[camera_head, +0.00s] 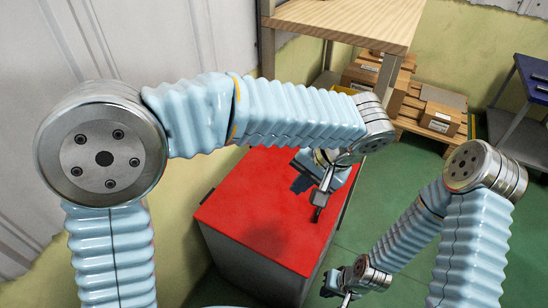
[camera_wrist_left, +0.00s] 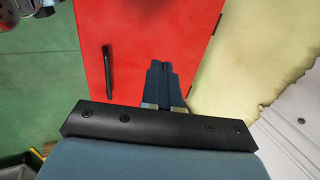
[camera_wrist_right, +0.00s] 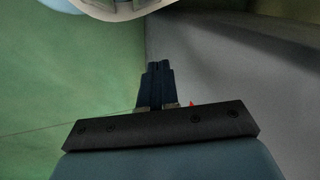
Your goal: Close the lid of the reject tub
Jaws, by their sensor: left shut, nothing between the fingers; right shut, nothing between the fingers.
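The reject tub (camera_head: 245,262) is a grey box against the wall, with a flat red lid (camera_head: 255,185) over its top. The lid looks down across the tub, with no open gap visible. A dark handle (camera_head: 318,214) sits near the lid's right edge; it also shows in the left wrist view (camera_wrist_left: 108,67). My left gripper (camera_head: 301,185) is shut and empty above the lid, beside the handle. My right gripper (camera_wrist_right: 157,68) is shut and empty, low beside the tub's grey side. In the head view it is partly cut off at the bottom.
A wooden shelf (camera_head: 350,18) stands behind the tub, with cardboard boxes (camera_head: 440,117) beyond. A blue-topped table (camera_head: 530,75) is at the far right. Green floor (camera_head: 410,170) is open right of the tub. The wall (camera_head: 30,80) is close on the left.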

